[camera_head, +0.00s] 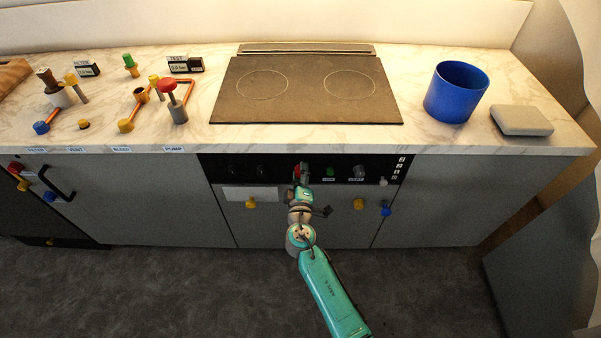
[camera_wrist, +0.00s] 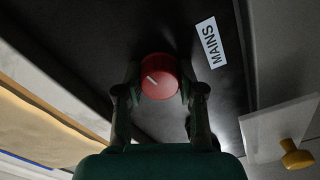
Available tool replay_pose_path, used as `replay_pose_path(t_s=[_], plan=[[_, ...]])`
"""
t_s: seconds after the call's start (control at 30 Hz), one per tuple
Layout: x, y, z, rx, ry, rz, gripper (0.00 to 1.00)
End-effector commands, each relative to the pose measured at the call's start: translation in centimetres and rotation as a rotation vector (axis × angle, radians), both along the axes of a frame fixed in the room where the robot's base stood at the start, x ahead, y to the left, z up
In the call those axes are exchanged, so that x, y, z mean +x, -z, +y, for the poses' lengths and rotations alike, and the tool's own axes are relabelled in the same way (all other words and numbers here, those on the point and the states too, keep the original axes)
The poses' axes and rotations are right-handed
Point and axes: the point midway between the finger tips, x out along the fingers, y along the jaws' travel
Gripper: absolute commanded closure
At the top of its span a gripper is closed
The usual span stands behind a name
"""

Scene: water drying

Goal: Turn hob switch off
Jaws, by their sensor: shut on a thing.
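A red round knob (camera_wrist: 158,76) with a white pointer line sits on the black control panel (camera_wrist: 70,45). A white "MAINS" label (camera_wrist: 210,42) is beside it. In the head view the red knob (camera_head: 296,169) shows only partly at the panel's middle, behind my gripper (camera_head: 302,177). In the wrist view my gripper (camera_wrist: 160,88) has one finger on each side of the knob and is shut on it. The pointer line is slanted in the wrist view. The black hob (camera_head: 310,103) with two ring outlines lies in the worktop above.
Two dark knobs (camera_head: 246,170) are left on the panel; a green item (camera_head: 328,170) and grey knob (camera_head: 359,172) are right. Yellow (camera_head: 359,203) and blue (camera_head: 386,208) handles stick out below. A blue bucket (camera_head: 456,92) stands on the worktop. The floor (camera_head: 180,290) is clear.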

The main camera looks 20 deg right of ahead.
Motion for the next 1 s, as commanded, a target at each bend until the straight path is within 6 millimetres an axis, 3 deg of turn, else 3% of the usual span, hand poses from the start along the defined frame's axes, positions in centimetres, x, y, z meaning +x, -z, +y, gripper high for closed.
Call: replay_pose_path(t_s=[0.4, 0.97, 1.0], plan=[[-0.07, 0.11, -0.07, 0.185, 0.001, -0.058, 0.97], [-0.08, 0.15, -0.07, 0.213, 0.001, -0.066, 0.97], [-0.08, 0.15, -0.07, 0.213, 0.001, -0.066, 0.57]])
